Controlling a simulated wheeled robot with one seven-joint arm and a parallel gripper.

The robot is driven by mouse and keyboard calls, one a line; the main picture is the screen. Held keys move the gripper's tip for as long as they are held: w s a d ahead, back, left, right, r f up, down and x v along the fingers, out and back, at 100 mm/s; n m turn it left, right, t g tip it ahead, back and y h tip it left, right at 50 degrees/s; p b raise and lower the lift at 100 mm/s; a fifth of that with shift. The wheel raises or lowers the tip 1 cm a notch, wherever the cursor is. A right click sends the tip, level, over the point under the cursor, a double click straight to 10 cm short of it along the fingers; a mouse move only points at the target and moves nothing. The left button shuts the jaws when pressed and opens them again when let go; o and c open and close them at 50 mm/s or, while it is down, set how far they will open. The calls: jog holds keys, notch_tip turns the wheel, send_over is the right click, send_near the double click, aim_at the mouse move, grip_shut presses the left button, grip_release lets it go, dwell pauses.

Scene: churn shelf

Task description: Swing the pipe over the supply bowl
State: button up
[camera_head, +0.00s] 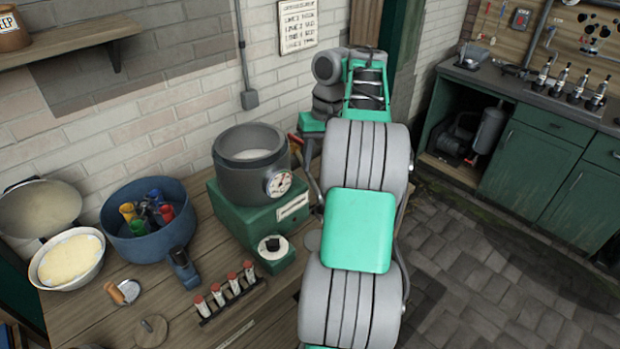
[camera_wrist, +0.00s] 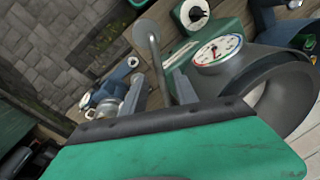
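A thin grey pipe (camera_wrist: 156,62) with a rounded end stands beside the dark grey pot in the wrist view. My gripper (camera_wrist: 158,88) has its two grey fingers apart, with the pipe showing between them; I cannot tell whether they touch it. In the head view my arm hides most of the gripper and pipe. The dark pot (camera_head: 250,182) with a gauge sits on a green base. At the far left are a white bowl (camera_head: 93,275) with yellow contents and a grey bowl (camera_head: 70,200) with beige contents. Which one is the supply bowl is unclear.
A blue pot (camera_head: 135,245) holds colourful items on the wooden bench (camera_head: 165,300). A rack of red-topped vials (camera_head: 233,288) stands near its front. A green knob box (camera_head: 274,250) adjoins the pot base. Green cabinets (camera_head: 545,165) stand right, beyond open floor.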

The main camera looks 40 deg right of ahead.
aim_at(312, 180)
notch_tip(312, 180, down, 4)
jog(key=shift+w+f+b, duration=0.1)
jog(key=shift+b, duration=1.05)
jog(key=shift+a+f+b, duration=0.2)
jog(key=shift+f+b, duration=0.1)
jog(key=shift+c, duration=0.2)
grip_shut()
